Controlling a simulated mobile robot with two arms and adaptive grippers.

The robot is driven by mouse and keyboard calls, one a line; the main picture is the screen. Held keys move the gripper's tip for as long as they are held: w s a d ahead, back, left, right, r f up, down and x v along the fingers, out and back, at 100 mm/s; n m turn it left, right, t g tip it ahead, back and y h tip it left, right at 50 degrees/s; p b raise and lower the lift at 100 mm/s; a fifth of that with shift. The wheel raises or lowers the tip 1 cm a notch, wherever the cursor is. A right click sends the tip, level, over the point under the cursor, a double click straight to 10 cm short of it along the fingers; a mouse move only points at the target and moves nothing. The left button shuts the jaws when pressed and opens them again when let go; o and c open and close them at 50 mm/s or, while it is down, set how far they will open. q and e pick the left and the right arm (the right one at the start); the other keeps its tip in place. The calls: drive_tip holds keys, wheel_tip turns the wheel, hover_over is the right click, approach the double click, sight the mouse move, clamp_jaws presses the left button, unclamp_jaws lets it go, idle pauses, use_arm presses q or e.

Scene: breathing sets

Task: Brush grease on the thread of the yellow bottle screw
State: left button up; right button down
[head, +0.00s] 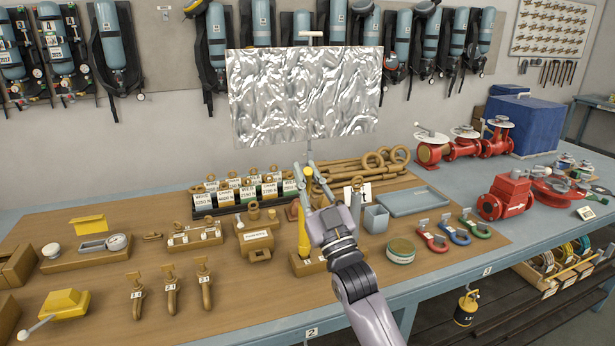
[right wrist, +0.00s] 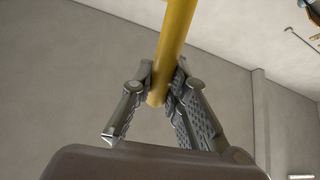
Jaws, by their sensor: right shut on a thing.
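My right gripper (head: 310,172) is over the middle of the bench, its arm coming in from the front. In the right wrist view its fingers (right wrist: 163,90) are shut on the end of a smooth yellow rod (right wrist: 177,40), which runs out of the top of the picture. In the head view a narrow yellow upright piece (head: 303,236) shows just left of the gripper, above a labelled brown block (head: 302,266). I cannot tell whether this is the held rod or the bottle screw. No thread or brush bristles can be made out. My left gripper is not in view.
A round tin (head: 401,251) and coloured shackles (head: 461,233) lie right of my arm. A grey-blue tray (head: 415,201) is behind them. A crumpled silver panel (head: 303,95) shows beyond the gripper. Brown hooks (head: 170,290) and a yellow block (head: 66,303) are at the left front.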

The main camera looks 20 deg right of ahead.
drive_tip(key=shift+w+d+b, duration=0.2)
drive_tip(key=shift+w+b, duration=0.05)
drive_tip(key=shift+w, duration=0.5)
drive_tip(key=shift+w+d+b, duration=0.15)
drive_tip(key=shift+w+b, duration=0.1)
drive_tip(key=shift+w, duration=0.45)
idle(1.7)
drive_tip(key=shift+f, duration=0.2)
idle(0.5)
drive_tip(key=shift+r, duration=0.2)
idle(0.5)
drive_tip(key=shift+f, duration=0.2)
idle(0.4)
drive_tip(key=shift+r, duration=0.25)
idle(0.8)
drive_tip(key=shift+s+r+p, duration=0.25)
drive_tip(key=shift+s+p, duration=0.05)
drive_tip(key=shift+p, duration=0.2)
drive_tip(key=shift+s+a+r+p, duration=0.2)
drive_tip(key=shift+s+r+p, duration=0.35)
drive_tip(key=shift+s+p, duration=0.2)
drive_tip(key=shift+s+a+r+p, duration=0.2)
drive_tip(key=shift+s+r+p, duration=0.4)
drive_tip(key=shift+s+p, duration=0.1)
drive_tip(key=shift+s+a+r+p, duration=0.2)
drive_tip(key=shift+s+r+p, duration=0.35)
drive_tip(key=shift+s+p, duration=0.15)
